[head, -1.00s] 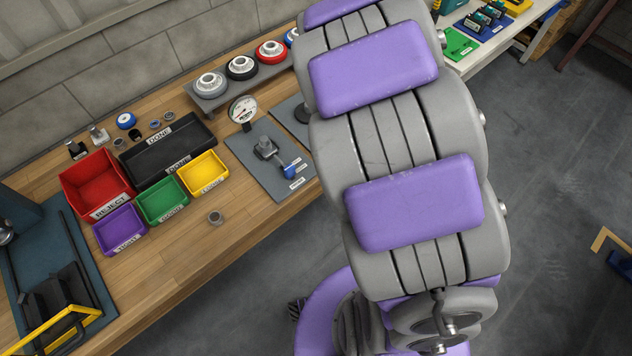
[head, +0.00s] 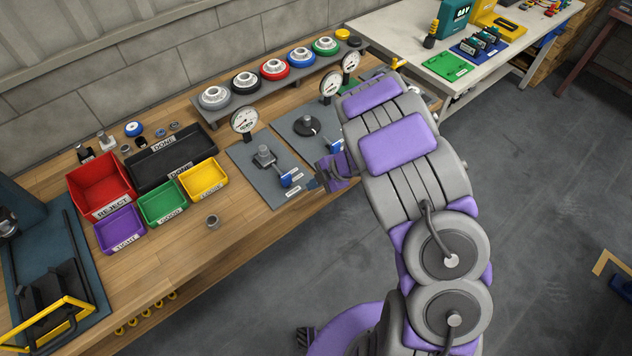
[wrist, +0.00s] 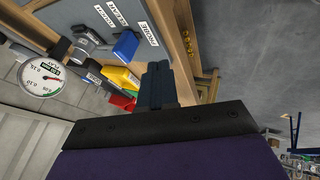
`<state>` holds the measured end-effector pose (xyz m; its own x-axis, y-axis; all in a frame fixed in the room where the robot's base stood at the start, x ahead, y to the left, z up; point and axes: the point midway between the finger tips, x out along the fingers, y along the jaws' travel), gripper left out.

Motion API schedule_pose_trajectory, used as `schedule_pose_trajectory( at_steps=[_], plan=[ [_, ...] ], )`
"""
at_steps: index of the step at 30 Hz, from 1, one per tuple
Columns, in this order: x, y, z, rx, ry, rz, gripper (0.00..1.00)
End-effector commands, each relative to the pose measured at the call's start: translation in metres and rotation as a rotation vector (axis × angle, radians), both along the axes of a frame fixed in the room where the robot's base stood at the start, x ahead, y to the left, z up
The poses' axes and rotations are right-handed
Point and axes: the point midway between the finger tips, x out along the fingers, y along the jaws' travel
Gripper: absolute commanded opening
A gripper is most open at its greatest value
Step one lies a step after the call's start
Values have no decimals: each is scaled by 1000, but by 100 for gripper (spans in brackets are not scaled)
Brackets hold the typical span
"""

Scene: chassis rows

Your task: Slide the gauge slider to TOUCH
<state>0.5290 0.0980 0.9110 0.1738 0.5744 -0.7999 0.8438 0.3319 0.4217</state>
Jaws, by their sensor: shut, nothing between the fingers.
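A grey gauge plate (head: 262,185) lies on the bench with a round white dial (head: 243,120) at its back, a metal fixture, and a blue slider (head: 287,180) at its front right. A second grey plate (head: 292,127) beside it has a dark round fixture, its own dial (head: 333,84) and a blue slider partly beside my arm. My gripper (head: 324,179) is shut and empty at the bench's front edge, right of the first slider. In the wrist view my shut fingers (wrist: 158,84) point towards a blue slider (wrist: 126,45), apart from it, with small labels beside it and a dial (wrist: 43,78).
Red (head: 100,187), purple (head: 119,228), green (head: 161,202) and yellow (head: 203,180) bins and a black tray (head: 150,165) stand left. A raised rack (head: 240,98) of coloured wheels stands behind. A grey ring (head: 212,222) lies near the front edge. Open floor lies in front.

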Motion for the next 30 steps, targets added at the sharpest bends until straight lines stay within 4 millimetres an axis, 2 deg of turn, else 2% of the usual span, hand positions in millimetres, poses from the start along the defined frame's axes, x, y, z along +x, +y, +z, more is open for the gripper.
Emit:
schedule_pose_trajectory(
  at_steps=[1, 11, 18, 30],
  plan=[
    [1, 6, -11, 4, 2, 2, 0],
    [14, 42, -62, 5, -1, -1, 0],
    [39, 57, -57, 0, -5, -1, 0],
    [46, 61, -57, 0, -2, -3, 0]
  ],
)
